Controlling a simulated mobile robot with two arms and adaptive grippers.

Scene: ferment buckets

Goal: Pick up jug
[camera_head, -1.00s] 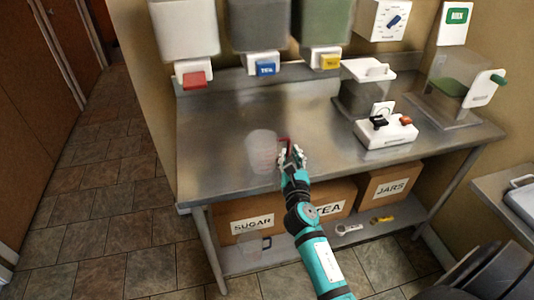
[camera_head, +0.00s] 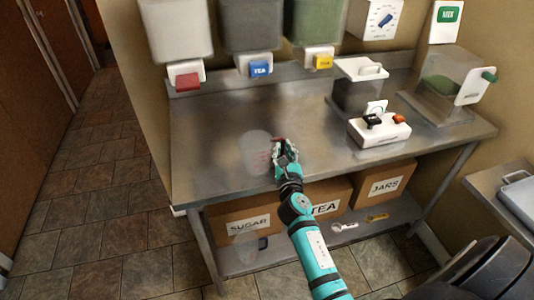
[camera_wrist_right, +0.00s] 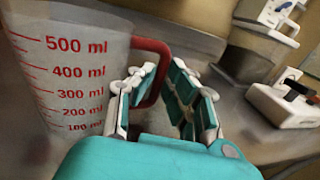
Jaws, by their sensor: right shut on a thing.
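The jug (camera_head: 256,148) is a clear measuring jug with red millilitre marks, standing upright at the front of the steel counter. In the right wrist view the jug (camera_wrist_right: 75,70) fills the left side, and its red handle (camera_wrist_right: 152,46) reaches toward my fingers. My right gripper (camera_head: 284,150) is to the right of the jug, shut on its handle. In the right wrist view the gripper (camera_wrist_right: 162,82) has its fingers on both sides of the handle. I cannot tell whether the jug's base is clear of the counter. My left gripper is out of view.
Dispensers with red (camera_head: 187,80), blue (camera_head: 260,69) and yellow (camera_head: 323,62) taps hang above the back of the counter (camera_head: 215,125). A white switch box (camera_head: 380,132) stands to the right. Boxes and another clear jug (camera_head: 246,247) are on the shelf below. The counter left of the jug is clear.

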